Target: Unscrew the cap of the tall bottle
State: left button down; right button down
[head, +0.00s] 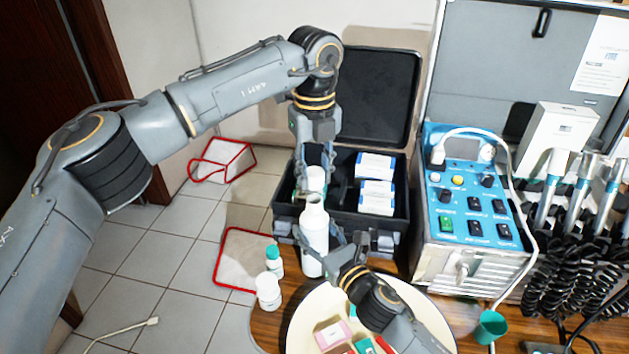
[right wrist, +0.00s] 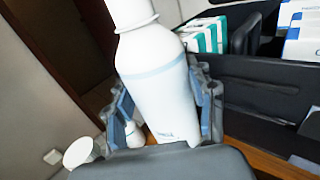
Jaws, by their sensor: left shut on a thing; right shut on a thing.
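The tall white bottle (head: 314,242) stands upright near the left edge of the wooden table. My right gripper (head: 316,255) is shut around its body; the right wrist view shows the bottle (right wrist: 160,85) between both fingers, its top cut off by the frame. My left gripper (head: 315,178) points down above the bottle and is shut on the white cap (head: 316,177).
A white bottle (head: 268,291) and a teal-capped bottle (head: 274,261) stand left of the tall bottle. A black case (head: 347,223) with boxes is behind. A round tray (head: 300,318) lies in front, a blue control unit (head: 465,200) to the right.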

jog(key=shift+c, duration=2)
grip_release()
jog(key=v, duration=1.2)
